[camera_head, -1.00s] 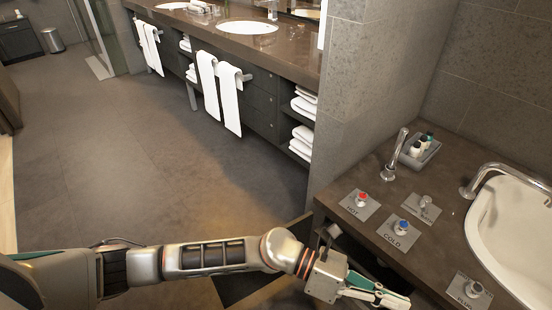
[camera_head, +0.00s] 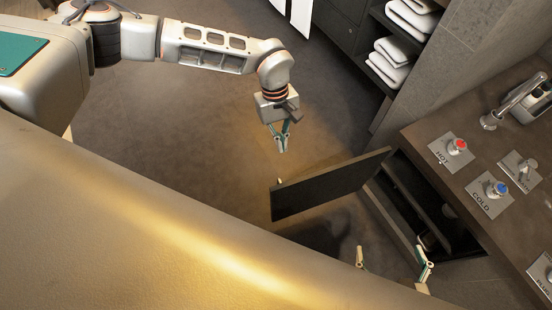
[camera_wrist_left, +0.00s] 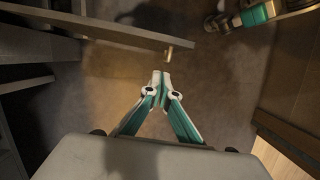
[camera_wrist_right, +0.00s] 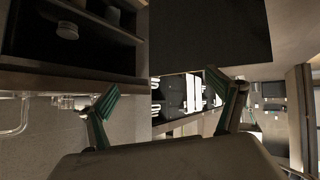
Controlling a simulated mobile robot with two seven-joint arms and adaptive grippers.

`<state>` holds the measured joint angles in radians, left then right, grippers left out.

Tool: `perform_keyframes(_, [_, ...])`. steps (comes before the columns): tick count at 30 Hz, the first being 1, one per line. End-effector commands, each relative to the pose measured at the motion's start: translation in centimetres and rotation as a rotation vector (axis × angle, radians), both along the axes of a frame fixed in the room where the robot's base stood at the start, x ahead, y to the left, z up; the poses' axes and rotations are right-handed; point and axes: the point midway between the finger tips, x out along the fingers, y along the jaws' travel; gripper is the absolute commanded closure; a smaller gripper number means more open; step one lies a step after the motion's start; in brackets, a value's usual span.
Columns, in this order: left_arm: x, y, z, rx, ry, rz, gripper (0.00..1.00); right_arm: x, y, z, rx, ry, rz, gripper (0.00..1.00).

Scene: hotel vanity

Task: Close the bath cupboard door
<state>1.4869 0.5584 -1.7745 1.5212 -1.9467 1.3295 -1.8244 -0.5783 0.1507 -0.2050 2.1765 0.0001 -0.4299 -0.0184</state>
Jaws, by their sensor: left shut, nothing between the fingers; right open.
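The bath cupboard door (camera_head: 330,186) is a dark panel standing open, swung out from the cupboard (camera_head: 425,205) under the counter. A small pale handle (camera_wrist_left: 169,54) shows near its free edge in the left wrist view. My left gripper (camera_head: 282,149) is shut and empty, just beyond the door's free end, apart from it. In the left wrist view my fingertips (camera_wrist_left: 160,76) are close to the handle. My right gripper (camera_head: 392,254) is open and empty, low in front of the cupboard opening. In the right wrist view the cupboard's inside (camera_wrist_right: 75,35) shows at upper left.
The counter (camera_head: 450,180) with hot (camera_head: 457,146) and cold (camera_head: 497,189) knobs and a tap (camera_head: 520,98) is at the right. A shelf of white towels (camera_head: 390,62) stands at the back. The floor (camera_head: 170,140) left of the door is open.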

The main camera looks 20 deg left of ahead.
Motion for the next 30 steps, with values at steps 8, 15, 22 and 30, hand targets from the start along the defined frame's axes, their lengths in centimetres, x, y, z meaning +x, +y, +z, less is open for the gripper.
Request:
perform_keyframes(8, [0.1,0.7,-1.9,0.025,-0.008,-0.017,1.00,-0.3,-0.2,-0.4,-0.007,0.005,0.007,0.08])
perform_keyframes(15, [-0.9,-0.1,-6.6,0.024,-0.004,-0.014,1.00,-0.5,0.0,-1.2,-0.006,0.017,0.012,0.08])
perform_keyframes(22, [-1.8,-1.0,-10.3,0.022,-0.005,-0.015,1.00,0.4,0.5,-0.3,0.007,-0.007,0.016,0.08])
perform_keyframes(30, [-3.8,-3.2,-9.6,0.022,-0.014,-0.014,1.00,0.7,0.5,0.3,0.008,-0.018,0.016,0.08])
